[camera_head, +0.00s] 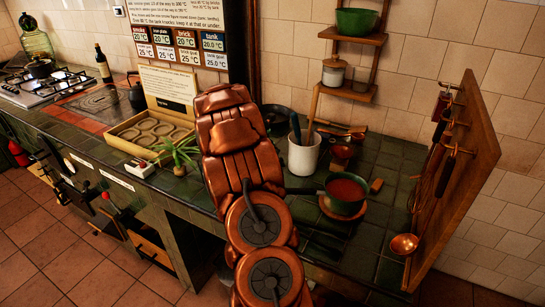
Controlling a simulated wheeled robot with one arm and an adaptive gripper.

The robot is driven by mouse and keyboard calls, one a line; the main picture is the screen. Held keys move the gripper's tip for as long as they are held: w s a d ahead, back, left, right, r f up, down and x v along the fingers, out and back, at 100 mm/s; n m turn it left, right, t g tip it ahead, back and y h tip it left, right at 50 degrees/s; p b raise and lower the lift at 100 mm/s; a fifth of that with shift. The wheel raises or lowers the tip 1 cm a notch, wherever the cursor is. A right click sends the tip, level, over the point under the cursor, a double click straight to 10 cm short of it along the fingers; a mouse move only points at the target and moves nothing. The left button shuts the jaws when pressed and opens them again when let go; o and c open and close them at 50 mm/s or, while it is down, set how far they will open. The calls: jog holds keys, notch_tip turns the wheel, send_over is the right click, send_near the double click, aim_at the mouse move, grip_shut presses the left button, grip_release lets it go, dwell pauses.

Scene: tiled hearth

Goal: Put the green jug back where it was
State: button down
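A large, round-bodied green glass vessel (35,42) stands at the far left back of the counter, by the wall. It is the most jug-like green thing in view, but I cannot tell for sure that it is the green jug. My copper-coloured arm rises from the bottom middle and covers part of the counter. My gripper does not show; whatever is behind the arm is hidden, so I cannot see if it holds anything.
A green pot (341,207) with red contents sits on the right counter, beside a white crock (303,155) of utensils. A wooden rack (462,185) with copper ladles stands at the right. A green bowl (356,22) is on the wall shelf. A gas hob (45,88) lies left.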

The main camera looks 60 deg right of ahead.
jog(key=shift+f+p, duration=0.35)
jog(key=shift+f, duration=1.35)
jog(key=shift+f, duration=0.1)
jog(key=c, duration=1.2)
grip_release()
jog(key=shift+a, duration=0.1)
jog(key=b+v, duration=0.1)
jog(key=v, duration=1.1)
jog(key=shift+b, duration=0.35)
